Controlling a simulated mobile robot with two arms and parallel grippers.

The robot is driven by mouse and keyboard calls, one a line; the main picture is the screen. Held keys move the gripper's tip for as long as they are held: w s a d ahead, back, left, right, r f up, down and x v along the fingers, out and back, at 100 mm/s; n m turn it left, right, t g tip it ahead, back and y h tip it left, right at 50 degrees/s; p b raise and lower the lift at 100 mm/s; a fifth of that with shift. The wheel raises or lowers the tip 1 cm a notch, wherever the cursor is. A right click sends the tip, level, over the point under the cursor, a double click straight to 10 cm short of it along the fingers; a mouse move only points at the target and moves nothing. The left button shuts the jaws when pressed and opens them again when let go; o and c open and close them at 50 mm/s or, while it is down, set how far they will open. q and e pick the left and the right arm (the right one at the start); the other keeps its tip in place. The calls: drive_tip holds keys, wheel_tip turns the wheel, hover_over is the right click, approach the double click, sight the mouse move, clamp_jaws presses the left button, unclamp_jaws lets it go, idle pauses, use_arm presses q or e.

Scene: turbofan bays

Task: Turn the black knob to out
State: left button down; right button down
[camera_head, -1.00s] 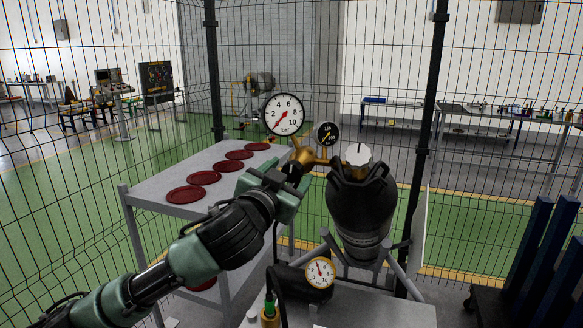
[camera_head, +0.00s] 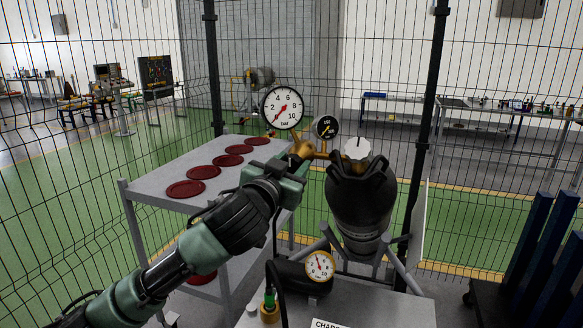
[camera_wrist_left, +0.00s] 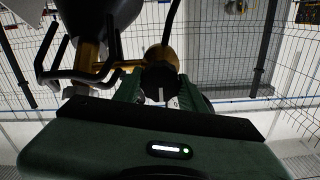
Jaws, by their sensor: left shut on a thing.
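The black knob (camera_wrist_left: 158,82) shows in the left wrist view with a small white mark on its face. It sits on the brass regulator (camera_head: 303,150) beside the dark cylinder (camera_head: 361,205). My left gripper (camera_head: 290,168) is shut on the knob; its green fingers (camera_wrist_left: 160,92) stand on either side of it in the wrist view. In the head view the gripper hides most of the knob. A large white gauge (camera_head: 283,107) marked bar and a small black gauge (camera_head: 326,127) stand above the regulator. The knob's lettering is not readable. My right gripper is not in view.
A white valve handwheel (camera_head: 357,148) tops the cylinder. A grey shelf (camera_head: 150,190) with dark red discs stands to the left. Another small gauge (camera_head: 320,266) sits low on the bench in front. Wire fencing encloses the area behind.

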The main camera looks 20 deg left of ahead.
use_arm(q)
drive_tip(key=c, duration=0.8)
unclamp_jaws()
drive_tip(key=shift+s+f, duration=0.1)
drive_tip(key=shift+s, duration=0.45)
drive_tip(key=s+b, duration=0.2)
drive_tip(key=s, duration=0.4)
drive_tip(key=shift+s+a, duration=0.15)
drive_tip(key=shift+s, duration=0.2)
